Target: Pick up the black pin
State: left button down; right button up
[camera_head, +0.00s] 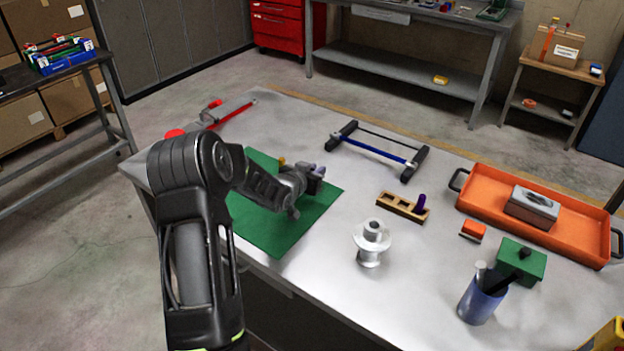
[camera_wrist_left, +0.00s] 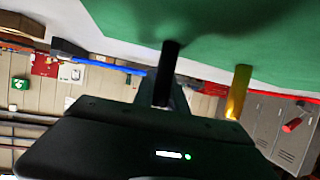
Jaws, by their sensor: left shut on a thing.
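My left gripper (camera_head: 304,187) is low over the green mat (camera_head: 315,205) on the grey workbench. In the left wrist view it is shut on the black pin (camera_wrist_left: 168,68), which stands out from the jaws towards the mat. I cannot tell whether the pin's far end touches the mat. In the head view the gripper hides the black pin. A yellow pin (camera_wrist_left: 238,90) is beside it in the wrist view, and its top shows behind the gripper in the head view (camera_head: 282,161). My right gripper is not in view.
A wooden block (camera_head: 398,206) with a purple pin (camera_head: 421,203) stands right of the mat. A blue-barred frame (camera_head: 375,148) lies behind.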

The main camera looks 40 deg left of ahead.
pick_arm(q)
jog(key=shift+r, duration=0.1)
notch_tip(320, 180, up, 10)
jog(key=b, duration=0.1)
dwell(0.3)
dwell(0.4)
